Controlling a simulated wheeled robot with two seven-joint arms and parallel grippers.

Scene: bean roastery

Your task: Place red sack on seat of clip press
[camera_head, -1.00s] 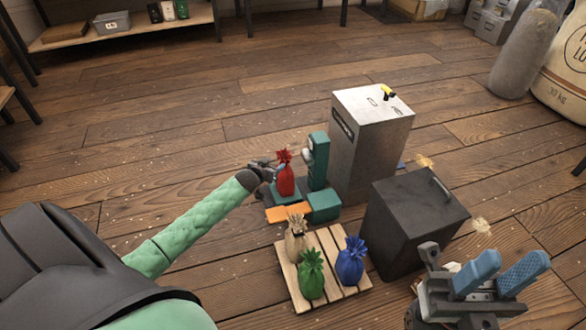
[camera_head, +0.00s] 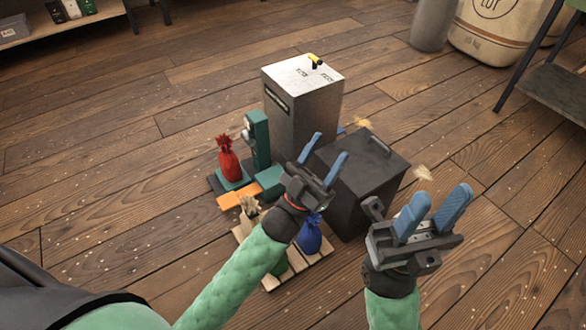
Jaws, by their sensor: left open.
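The red sack (camera_head: 228,159) stands upright on the teal seat (camera_head: 231,181) of the clip press (camera_head: 259,141), beside its upright post. My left gripper (camera_head: 327,156) is open and empty. It shows in front of the dark box, to the right of the press and apart from the red sack. My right gripper (camera_head: 436,209) is at the right, with its blue fingers spread and nothing between them.
A wooden pallet (camera_head: 299,264) holds a tan sack (camera_head: 249,213), a blue sack (camera_head: 309,238) and a mostly hidden green sack (camera_head: 281,265). A tall grey cabinet (camera_head: 303,104) and a dark box (camera_head: 360,170) stand behind. The floor at left is clear.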

